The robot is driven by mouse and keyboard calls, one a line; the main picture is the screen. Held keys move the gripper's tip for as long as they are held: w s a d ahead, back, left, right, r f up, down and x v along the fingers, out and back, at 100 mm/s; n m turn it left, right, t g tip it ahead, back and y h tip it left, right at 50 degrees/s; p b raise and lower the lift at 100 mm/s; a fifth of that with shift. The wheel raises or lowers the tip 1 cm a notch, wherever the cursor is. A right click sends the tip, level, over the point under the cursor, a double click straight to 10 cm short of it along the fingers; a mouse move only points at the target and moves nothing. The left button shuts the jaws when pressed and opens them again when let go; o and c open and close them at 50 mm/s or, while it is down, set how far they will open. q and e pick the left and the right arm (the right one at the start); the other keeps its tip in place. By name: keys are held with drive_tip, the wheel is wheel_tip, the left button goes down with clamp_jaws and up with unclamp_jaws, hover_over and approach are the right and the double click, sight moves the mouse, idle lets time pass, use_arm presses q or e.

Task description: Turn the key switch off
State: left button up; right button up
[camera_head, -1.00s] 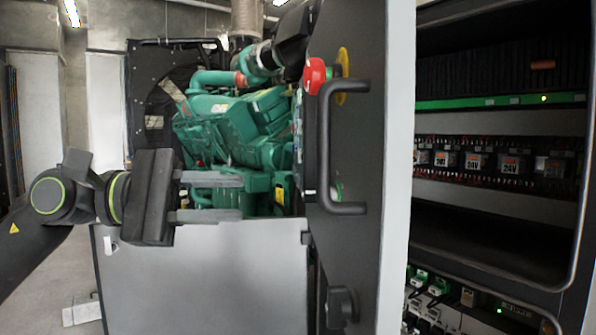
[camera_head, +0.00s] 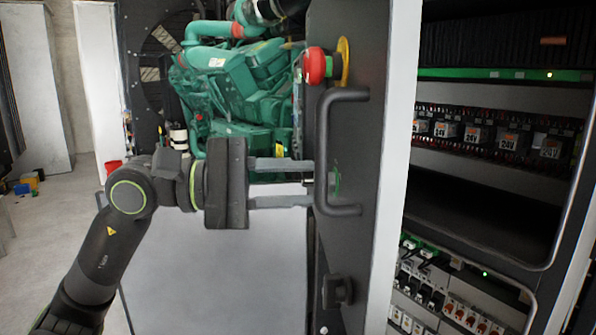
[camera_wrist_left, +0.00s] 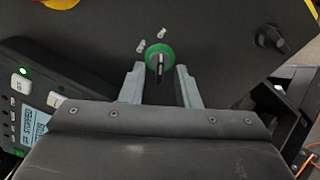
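The key switch (camera_wrist_left: 159,57) shows in the left wrist view as a green round collar with a dark, upright key in its middle. In the head view only a bit of its green (camera_head: 337,181) shows, partly hidden by the handle and a fingertip. My left gripper (camera_head: 312,183) is open and level with the switch, its two fingers pointing at the panel. In the left wrist view the fingers (camera_wrist_left: 158,72) stand one on each side of the key, with gaps to both. I cannot tell whether they touch the collar. My right gripper is in neither view.
A black bar handle (camera_head: 325,150) stands out from the panel close to the fingertips. A red emergency stop (camera_head: 318,66) is above and a dark knob (camera_head: 337,291) below. A controller with a screen (camera_wrist_left: 40,128) lies left in the wrist view. An open cabinet (camera_head: 480,215) is at right.

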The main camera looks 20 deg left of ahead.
use_arm(q)
drive_tip(key=shift+w+d, duration=0.15)
drive_tip(key=shift+d, duration=0.25)
clamp_jaws()
